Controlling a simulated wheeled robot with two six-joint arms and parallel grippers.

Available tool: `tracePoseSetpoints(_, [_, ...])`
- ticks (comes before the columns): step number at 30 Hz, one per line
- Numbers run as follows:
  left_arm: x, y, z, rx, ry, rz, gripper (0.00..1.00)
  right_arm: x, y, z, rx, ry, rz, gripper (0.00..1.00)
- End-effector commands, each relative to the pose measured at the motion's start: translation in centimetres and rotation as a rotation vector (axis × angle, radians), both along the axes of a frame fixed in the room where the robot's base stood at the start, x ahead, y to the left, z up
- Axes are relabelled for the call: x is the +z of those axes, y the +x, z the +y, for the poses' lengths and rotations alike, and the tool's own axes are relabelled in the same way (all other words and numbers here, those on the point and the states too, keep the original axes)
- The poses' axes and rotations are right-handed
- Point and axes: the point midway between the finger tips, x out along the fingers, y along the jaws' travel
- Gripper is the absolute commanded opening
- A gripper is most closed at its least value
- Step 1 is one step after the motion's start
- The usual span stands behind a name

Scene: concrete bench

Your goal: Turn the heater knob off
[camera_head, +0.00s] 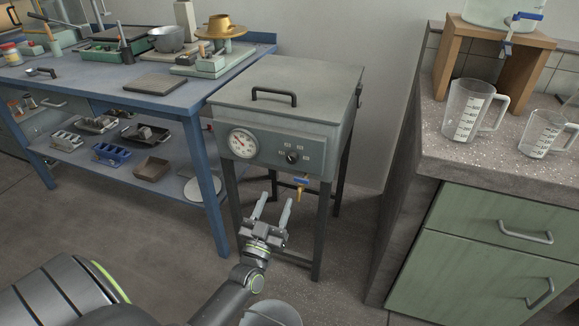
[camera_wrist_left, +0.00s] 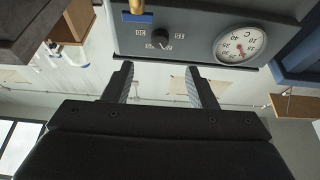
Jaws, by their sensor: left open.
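The heater (camera_head: 290,100) is a grey box on dark legs with a handled lid. Its black knob (camera_head: 292,157) is on the front panel, right of a round temperature gauge (camera_head: 242,143). In the left wrist view the knob (camera_wrist_left: 159,38) appears upside down with small markings around it. My left gripper (camera_head: 273,208) is open and empty, below and in front of the panel, apart from the knob. My right gripper is not in view.
A blue bench (camera_head: 190,96) with pots and trays stands at the left. A stone counter (camera_head: 500,165) with measuring jugs stands at the right.

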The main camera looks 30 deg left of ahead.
Motion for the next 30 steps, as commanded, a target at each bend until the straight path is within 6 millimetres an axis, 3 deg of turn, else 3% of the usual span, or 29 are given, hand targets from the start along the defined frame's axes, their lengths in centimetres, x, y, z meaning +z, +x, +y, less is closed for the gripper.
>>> tracePoseSetpoints(9, [2.8,6.5,1.5,-0.001,0.002,-0.001,0.52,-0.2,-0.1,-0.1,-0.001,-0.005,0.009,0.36])
tracePoseSetpoints(15, [3.9,9.3,2.2,0.000,0.002,0.001,0.52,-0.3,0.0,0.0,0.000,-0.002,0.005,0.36])
tracePoseSetpoints(21, [4.4,10.6,2.5,-0.001,0.001,0.002,0.52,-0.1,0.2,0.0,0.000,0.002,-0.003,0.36])
tracePoseSetpoints(30, [4.5,10.7,2.6,0.000,0.000,0.002,0.52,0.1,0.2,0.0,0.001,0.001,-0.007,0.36])
